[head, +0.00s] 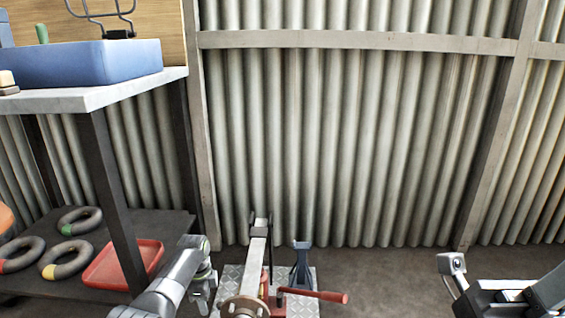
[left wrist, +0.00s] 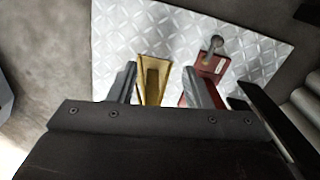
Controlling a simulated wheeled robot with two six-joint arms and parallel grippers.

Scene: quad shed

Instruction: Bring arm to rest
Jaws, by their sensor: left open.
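My left arm (head: 170,284) comes in from the lower left in the head view, bent downward beside the diamond-plate base. In the left wrist view my left gripper (left wrist: 162,80) is open, its two grey fingers spread apart. Between and below the fingers a yellow part (left wrist: 146,68) shows over the plate; I cannot tell how far below it is. I see nothing held. Part of my right arm (head: 505,296) shows at the lower right in the head view; its fingers cannot be made out.
The diamond plate (left wrist: 240,36) carries a red-handled jack (head: 320,294) and a blue stand (head: 302,262). A workbench (head: 120,92) with a blue bin (head: 85,65) is at the left. A red tray (head: 100,268) and several rings (head: 68,260) lie on its lower shelf.

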